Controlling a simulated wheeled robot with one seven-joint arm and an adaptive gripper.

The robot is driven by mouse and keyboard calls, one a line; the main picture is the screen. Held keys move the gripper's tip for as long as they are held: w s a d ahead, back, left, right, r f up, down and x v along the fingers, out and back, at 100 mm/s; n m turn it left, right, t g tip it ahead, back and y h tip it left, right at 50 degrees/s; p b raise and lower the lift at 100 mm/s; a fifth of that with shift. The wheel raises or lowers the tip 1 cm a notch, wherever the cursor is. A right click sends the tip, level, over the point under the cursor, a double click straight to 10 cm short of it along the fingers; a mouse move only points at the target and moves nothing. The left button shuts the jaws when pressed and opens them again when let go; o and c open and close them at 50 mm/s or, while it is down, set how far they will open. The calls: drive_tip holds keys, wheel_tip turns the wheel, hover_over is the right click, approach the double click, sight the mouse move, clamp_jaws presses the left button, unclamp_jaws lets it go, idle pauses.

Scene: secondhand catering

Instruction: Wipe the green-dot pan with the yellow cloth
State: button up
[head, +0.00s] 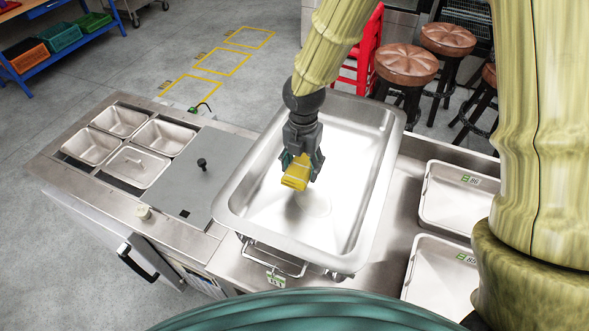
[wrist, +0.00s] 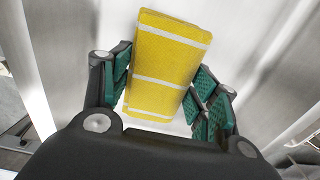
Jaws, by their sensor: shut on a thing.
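The yellow cloth (head: 296,172) is folded and has white stripes in the wrist view (wrist: 167,65). My gripper (head: 302,160) is shut on the cloth, with its green pads on both sides of it. It holds the cloth inside or just over the large steel pan (head: 349,215); whether the cloth touches the pan floor I cannot tell. The pan sits on a frame on the counter, and a green-marked tag (head: 275,279) hangs at its front. I cannot make out a green dot. Two shallow steel pans (head: 432,215) (head: 422,262) with green-marked labels lie at the right.
A counter (head: 188,237) at the left holds several small steel inserts (head: 121,119) and a grey lid (head: 190,180) with a black knob. Brown stools (head: 406,64) and a red chair (head: 371,45) stand behind. A blue shelf (head: 60,70) with bins is at the far left.

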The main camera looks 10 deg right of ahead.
drive_tip(key=shift+s+r, duration=0.15)
drive_tip(key=shift+r, duration=0.9)
